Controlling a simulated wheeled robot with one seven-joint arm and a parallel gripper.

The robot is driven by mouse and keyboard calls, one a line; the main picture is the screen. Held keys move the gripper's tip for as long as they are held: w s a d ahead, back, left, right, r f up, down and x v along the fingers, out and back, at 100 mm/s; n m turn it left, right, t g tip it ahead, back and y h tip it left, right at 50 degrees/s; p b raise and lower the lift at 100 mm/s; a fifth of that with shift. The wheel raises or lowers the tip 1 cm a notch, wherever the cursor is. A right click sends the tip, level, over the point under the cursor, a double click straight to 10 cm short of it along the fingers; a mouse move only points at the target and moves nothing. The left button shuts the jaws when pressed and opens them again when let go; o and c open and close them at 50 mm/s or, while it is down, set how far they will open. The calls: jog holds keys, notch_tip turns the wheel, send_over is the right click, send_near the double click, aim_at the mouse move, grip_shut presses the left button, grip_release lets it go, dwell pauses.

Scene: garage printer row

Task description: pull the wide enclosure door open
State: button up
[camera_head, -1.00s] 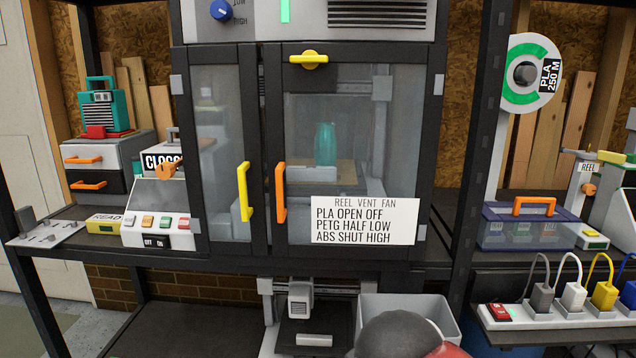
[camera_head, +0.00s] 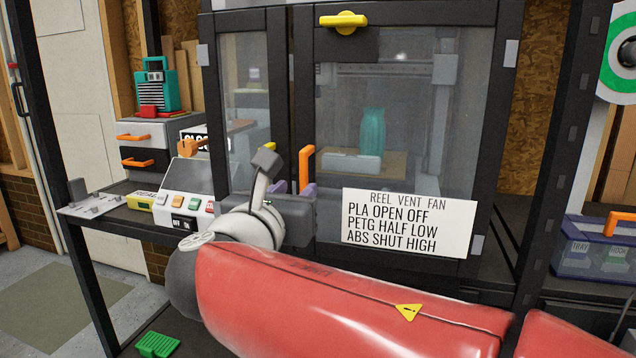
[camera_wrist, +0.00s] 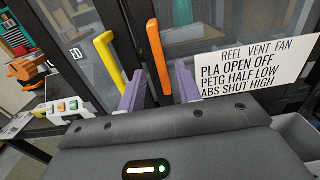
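The wide enclosure door (camera_head: 420,115) is the right-hand glazed door and looks shut in its dark frame. Its upright orange handle (camera_head: 305,168) is near its left edge and also shows in the wrist view (camera_wrist: 157,52). A yellow latch (camera_head: 343,20) lies crosswise at the door's top. My gripper (camera_wrist: 160,72) is open, with purple fingers on either side of the orange handle's lower part as seen from the wrist. I cannot tell how deep the handle sits between them or whether they touch it. In the head view my gripper (camera_head: 293,188) partly covers the handle.
The narrow door's yellow handle (camera_wrist: 108,60) stands close left of my left finger. A white sign (camera_head: 408,222) is fixed low on the wide door, near my right finger. A switch box (camera_head: 184,190) stands left; a lidded box (camera_head: 597,255) is at right.

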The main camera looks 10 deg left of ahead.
aim_at(303, 184)
jog(key=w, duration=0.5)
jog(key=shift+d, duration=0.2)
grip_shut()
